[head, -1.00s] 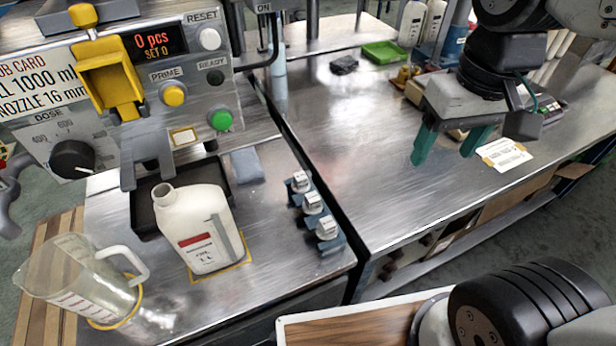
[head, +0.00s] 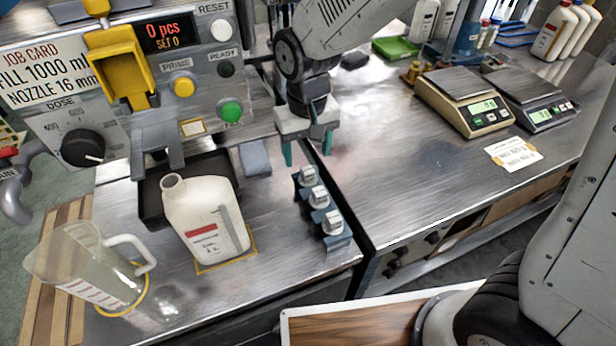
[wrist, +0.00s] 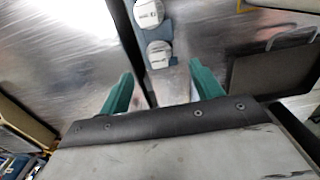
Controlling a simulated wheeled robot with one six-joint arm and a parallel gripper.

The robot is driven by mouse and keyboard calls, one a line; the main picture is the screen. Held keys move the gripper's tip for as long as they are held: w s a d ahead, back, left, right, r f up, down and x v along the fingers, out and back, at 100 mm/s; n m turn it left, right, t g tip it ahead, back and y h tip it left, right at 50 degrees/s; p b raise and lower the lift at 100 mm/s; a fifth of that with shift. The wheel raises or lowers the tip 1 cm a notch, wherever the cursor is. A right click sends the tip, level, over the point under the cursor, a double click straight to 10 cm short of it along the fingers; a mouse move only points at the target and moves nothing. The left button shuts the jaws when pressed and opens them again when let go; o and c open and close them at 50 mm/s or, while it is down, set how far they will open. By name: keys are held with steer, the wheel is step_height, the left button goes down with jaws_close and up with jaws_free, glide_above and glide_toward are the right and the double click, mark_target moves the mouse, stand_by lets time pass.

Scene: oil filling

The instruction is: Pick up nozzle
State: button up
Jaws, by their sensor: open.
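Three nozzles with pale, labelled tops sit in a row in a blue-grey rack (head: 341,243) on the bench: a far one (head: 307,175), a middle one (head: 319,197) and a near one (head: 332,222). My gripper (head: 308,156) has green fingers pointing down and is open and empty. It hangs above the bench just behind the far end of the row. In the wrist view two nozzle tops show, one at the top edge (wrist: 148,13) and one (wrist: 159,53) just ahead of the gap between my fingertips (wrist: 160,76). Their size marks are too small to read.
The filling machine (head: 205,82) with its yellow spout guard stands left of my gripper; its job card (head: 45,72) reads nozzle 16 mm. A white bottle (head: 208,222) and a clear jug (head: 90,270) stand left of the rack. The right bench (head: 400,170) has clear room.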

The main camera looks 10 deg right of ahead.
mark_target(308, 170)
steer(key=f, duration=0.7)
steer(key=shift+w+d, duration=0.1)
steer(key=shift+w, duration=0.1)
steer(key=shift+r, duration=0.1)
steer(key=c, duration=1.1)
